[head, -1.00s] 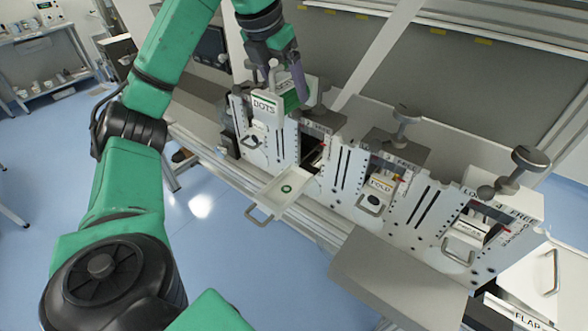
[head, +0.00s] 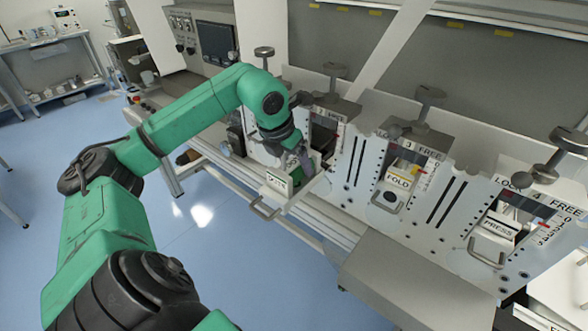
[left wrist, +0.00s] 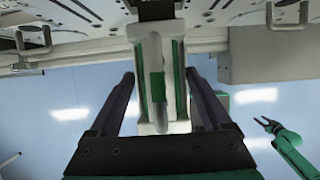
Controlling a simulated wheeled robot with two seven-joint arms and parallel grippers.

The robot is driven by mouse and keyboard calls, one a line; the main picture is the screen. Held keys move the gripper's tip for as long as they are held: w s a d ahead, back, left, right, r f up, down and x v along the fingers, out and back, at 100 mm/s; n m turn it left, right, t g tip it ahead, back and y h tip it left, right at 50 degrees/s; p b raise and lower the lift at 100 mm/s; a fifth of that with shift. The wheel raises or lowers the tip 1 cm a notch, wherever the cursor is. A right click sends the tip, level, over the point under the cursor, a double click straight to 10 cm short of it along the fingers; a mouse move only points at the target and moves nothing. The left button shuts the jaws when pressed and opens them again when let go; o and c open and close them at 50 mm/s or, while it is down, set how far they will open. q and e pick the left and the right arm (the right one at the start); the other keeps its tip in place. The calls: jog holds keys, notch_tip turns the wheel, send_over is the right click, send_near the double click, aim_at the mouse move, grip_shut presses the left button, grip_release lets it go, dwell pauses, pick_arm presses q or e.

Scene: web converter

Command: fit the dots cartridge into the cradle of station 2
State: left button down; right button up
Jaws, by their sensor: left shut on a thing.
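The dots cartridge (head: 278,183) is white with a green side and a label plate on its front. My left gripper (head: 304,160) is shut on it from above, and the cartridge is upright. In the left wrist view the cartridge (left wrist: 152,115) is between the two dark fingers. My right gripper (left wrist: 267,122) is open and empty, away to the right.
To the right, station 3 holds a FOLD cartridge (head: 397,182) and station 4 a PRESS cartridge (head: 490,232). Clamp knobs (head: 430,94) stand above the stations. A grey box-shaped cover (head: 410,265) juts out in front. Blue floor (head: 220,270) is clear.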

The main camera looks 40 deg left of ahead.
pick_arm(q)
jog(key=shift+f, duration=0.6)
grip_release()
jog(key=shift+s, duration=0.1)
jog(key=shift+r, duration=0.3)
jog(key=v, duration=1.1)
jog(key=shift+s+d+r, duration=0.1)
jog(key=shift+s+r, duration=0.15)
jog(key=shift+f, duration=0.1)
